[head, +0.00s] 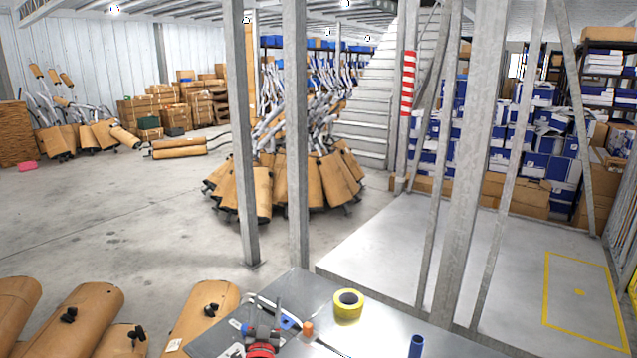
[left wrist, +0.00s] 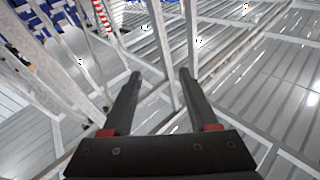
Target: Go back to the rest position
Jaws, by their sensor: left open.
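My left gripper (left wrist: 160,76) shows in the left wrist view. Its two dark fingers stand apart with nothing between them, and red parts show at their bases. It points up toward the ceiling beams and metal posts. In the head view, a small grey and red item (head: 262,348) is at the bottom edge, over the table; I cannot make out clearly whether it is part of my gripper or a tool. My right gripper is not in view.
A grey metal table (head: 385,325) bears a yellow tape roll (head: 348,304) and a blue cylinder (head: 416,346). Brown mufflers (head: 203,312) lie at the lower left. Metal posts (head: 297,130) rise behind the table. Open floor (head: 110,210) lies at left.

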